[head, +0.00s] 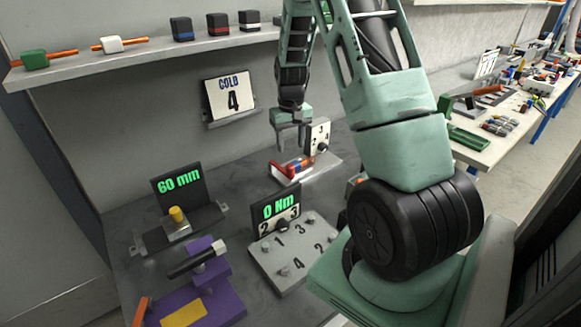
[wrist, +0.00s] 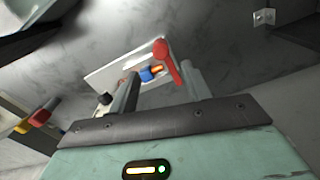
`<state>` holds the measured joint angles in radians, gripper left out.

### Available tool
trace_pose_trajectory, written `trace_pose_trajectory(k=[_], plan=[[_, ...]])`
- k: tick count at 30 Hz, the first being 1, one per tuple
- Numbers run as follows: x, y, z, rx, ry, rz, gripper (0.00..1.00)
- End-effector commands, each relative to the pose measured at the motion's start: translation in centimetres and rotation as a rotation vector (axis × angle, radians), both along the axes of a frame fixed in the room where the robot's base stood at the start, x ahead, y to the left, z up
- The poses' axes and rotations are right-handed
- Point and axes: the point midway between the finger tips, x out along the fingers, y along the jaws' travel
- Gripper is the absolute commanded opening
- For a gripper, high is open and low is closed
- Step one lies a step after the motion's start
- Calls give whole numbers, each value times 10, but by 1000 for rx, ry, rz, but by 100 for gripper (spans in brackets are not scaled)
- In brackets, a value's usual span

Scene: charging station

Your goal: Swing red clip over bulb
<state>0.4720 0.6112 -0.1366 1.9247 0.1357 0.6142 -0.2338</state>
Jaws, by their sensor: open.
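The red clip (wrist: 166,56) shows in the wrist view as a red lever with a rounded end, on a pale plate (wrist: 105,73). It stands beside a small orange piece, possibly the bulb (wrist: 157,71), with a blue part (wrist: 147,75) next to it. The clip does not visibly cover the orange piece. In the head view red parts (head: 279,170) show on the small station below my gripper (head: 291,148); details are too small to tell. My gripper is open and empty, pointing down above the station. In the wrist view its fingers (wrist: 160,75) stand either side of the orange and blue pieces.
A number card (head: 319,137) stands behind the station. A shelf (head: 150,50) with blocks runs along the wall. Grey bench between fixtures is clear.

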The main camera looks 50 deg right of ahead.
Motion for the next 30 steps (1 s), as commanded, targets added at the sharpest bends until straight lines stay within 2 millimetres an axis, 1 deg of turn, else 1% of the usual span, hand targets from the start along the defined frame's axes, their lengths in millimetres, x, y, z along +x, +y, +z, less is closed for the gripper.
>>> trace_pose_trajectory(k=[1,3,9,15,20,28,29,30], plan=[[-1,1,-11,4,5,-1,48],[-1,1,-26,4,5,-1,48],[-1,1,-65,3,4,0,48],[0,1,-90,2,1,-1,48],[0,1,-99,1,0,0,48],[0,1,-100,1,0,0,48],[0,1,-100,1,0,0,43],[0,1,-100,1,0,0,32]])
